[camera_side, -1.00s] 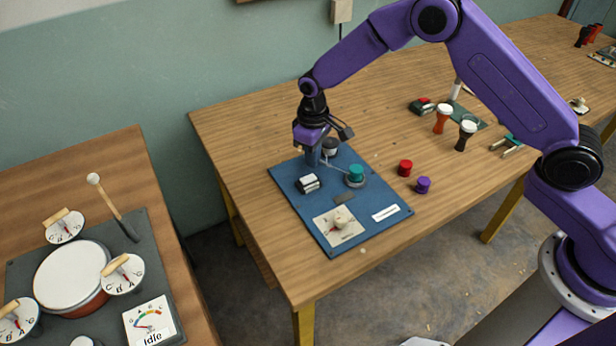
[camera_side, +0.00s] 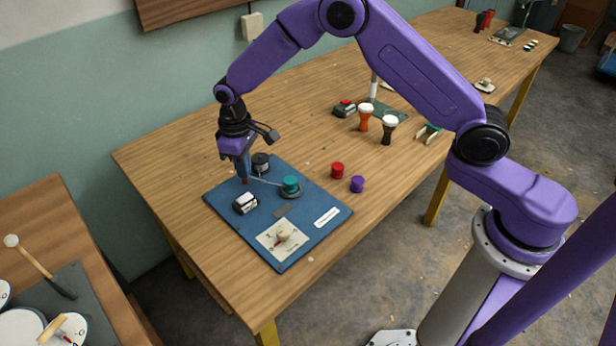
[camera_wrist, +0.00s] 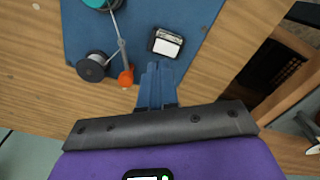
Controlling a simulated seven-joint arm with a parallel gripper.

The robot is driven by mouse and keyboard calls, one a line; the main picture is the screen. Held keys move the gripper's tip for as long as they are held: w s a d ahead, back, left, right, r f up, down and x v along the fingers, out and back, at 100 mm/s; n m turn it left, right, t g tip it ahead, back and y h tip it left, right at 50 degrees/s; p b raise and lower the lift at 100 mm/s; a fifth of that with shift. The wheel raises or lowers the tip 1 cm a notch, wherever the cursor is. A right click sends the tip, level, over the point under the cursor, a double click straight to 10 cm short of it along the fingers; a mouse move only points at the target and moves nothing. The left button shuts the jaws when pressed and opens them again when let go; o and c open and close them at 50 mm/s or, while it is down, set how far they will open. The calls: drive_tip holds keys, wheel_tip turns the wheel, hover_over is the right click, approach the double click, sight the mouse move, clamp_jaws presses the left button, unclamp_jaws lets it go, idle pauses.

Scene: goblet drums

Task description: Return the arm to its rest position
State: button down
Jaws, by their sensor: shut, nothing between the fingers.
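My purple arm reaches out over the blue board (camera_side: 315,242) on the wooden table. My gripper (camera_side: 243,172) points down above the board's back left part. Its blue fingers are shut with nothing between them; they also show in the wrist view (camera_wrist: 157,68). There, the fingertips lie between an orange knob (camera_wrist: 126,77) and a white-and-black block (camera_wrist: 166,42), apart from the block. A dark spool (camera_wrist: 93,66) lies left of the knob, joined by a thin grey arm to a teal spool (camera_wrist: 100,3), cut off by the frame edge. Height above the board is hard to tell.
A red cap (camera_side: 337,170) and a purple cap (camera_side: 357,184) stand right of the board. Farther back are an orange goblet drum (camera_side: 364,117) and a black one (camera_side: 388,128). Bare table lies along the front edge. A second table (camera_side: 40,215) stands at the left.

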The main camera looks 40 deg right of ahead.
drive_tip(key=s+d+r+n, duration=0.2)
drive_tip(key=s+d+r, duration=0.35)
drive_tip(key=s, duration=0.75)
drive_tip(key=s+d+r+n, duration=0.2)
drive_tip(key=s+r+n, duration=0.1)
drive_tip(key=s+r, duration=0.8)
drive_tip(key=s+d+f+n, duration=0.1)
drive_tip(key=s+d, duration=0.6)
drive_tip(key=s, duration=0.6)
drive_tip(key=shift+d+f+n, duration=0.3)
drive_tip(key=w+a+f+m, duration=0.1)
drive_tip(key=w+a+m, duration=0.3)
drive_tip(key=w, duration=0.5)
drive_tip(key=w+a+f+m, duration=0.1)
drive_tip(key=w+a+m, duration=0.1)
drive_tip(key=w+a, duration=0.6)
drive_tip(key=w+a+f+m, duration=0.1)
drive_tip(key=w+a+m, duration=0.25)
drive_tip(key=w, duration=0.75)
drive_tip(key=w+a+f+m, duration=0.1)
drive_tip(key=w+f+m, duration=0.2)
drive_tip(key=w, duration=0.6)
drive_tip(key=shift+a+f, duration=0.35)
drive_tip(key=shift+f, duration=0.55)
